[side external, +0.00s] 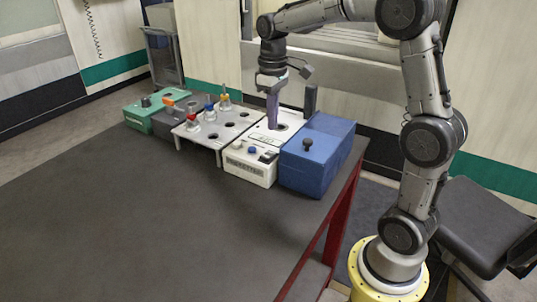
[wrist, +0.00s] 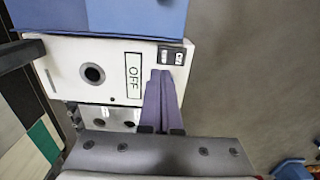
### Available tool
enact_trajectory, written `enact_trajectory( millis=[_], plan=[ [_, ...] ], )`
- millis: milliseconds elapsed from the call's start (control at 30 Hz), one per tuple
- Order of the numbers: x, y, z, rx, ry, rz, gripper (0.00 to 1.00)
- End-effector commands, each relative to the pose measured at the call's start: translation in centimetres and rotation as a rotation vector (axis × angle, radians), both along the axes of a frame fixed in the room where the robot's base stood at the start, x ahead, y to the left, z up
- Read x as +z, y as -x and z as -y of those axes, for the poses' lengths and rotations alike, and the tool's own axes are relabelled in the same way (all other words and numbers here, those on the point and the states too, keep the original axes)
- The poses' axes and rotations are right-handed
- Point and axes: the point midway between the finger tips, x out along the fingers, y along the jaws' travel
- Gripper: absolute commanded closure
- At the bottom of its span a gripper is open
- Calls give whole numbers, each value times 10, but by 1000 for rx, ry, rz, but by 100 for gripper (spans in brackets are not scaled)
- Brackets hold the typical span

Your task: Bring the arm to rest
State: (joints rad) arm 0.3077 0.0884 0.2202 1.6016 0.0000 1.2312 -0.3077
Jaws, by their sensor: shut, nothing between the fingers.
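My gripper (side external: 272,127) points down over the white device (side external: 250,172), close above its top near a round hole. Its purple fingers are together with nothing between them; they also show in the wrist view (wrist: 162,78). The white device in the wrist view (wrist: 120,55) has a round hole, an "OFF" label (wrist: 133,79) and a small black switch (wrist: 172,56). I cannot tell whether the fingertips touch the device.
A blue box (side external: 318,160) with a black knob stands right of the device. A white rack (side external: 236,120) with several coloured-topped items, a grey block (side external: 170,125) and a green box (side external: 138,115) stand left. The dark table (side external: 130,225) is clear in front.

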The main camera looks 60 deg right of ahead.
Motion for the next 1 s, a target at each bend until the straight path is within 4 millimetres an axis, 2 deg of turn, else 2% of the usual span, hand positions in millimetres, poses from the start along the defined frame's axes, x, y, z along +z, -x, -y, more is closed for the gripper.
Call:
enact_trajectory(
  millis=[367, 467, 533, 700, 767, 867, 1000],
  plan=[
    [3, 0, -3, 7, 1, 3, 100],
    [21, 0, -12, 30, 14, 46, 100],
    [38, 9, -24, 56, 25, 87, 100],
    [71, 58, -63, 120, 47, 202, 100],
    [76, 79, -75, 130, 52, 245, 100],
    [77, 113, -92, 140, 53, 315, 100],
    [63, 160, -108, 132, 43, 411, 100]
  ],
)
